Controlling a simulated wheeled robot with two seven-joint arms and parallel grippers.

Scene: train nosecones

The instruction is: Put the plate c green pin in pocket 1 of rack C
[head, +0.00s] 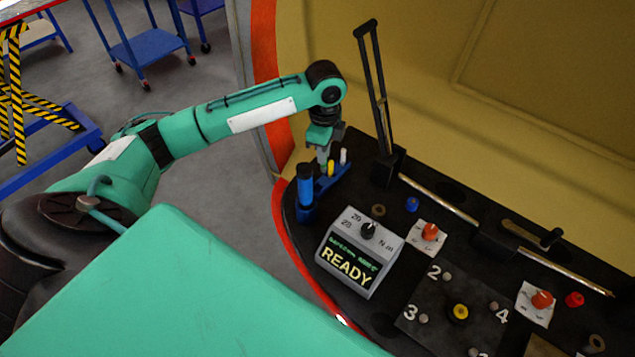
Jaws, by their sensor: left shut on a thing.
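My left gripper (323,153) points down at the left end of the console, right over a small blue rack (338,174). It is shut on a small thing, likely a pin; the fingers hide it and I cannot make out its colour. A yellow pin (331,168) and a white pin (343,157) stand upright in the rack, close beside the fingers. I see no green pin clearly, and no letter or pocket number on the rack is readable. My right gripper is out of view.
A blue cylinder (305,184) stands just left of the rack. A grey box reading READY (347,267) is in front. A black lever (374,80) rises behind. Orange knobs (430,232) and a numbered dark plate (432,325) lie to the right.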

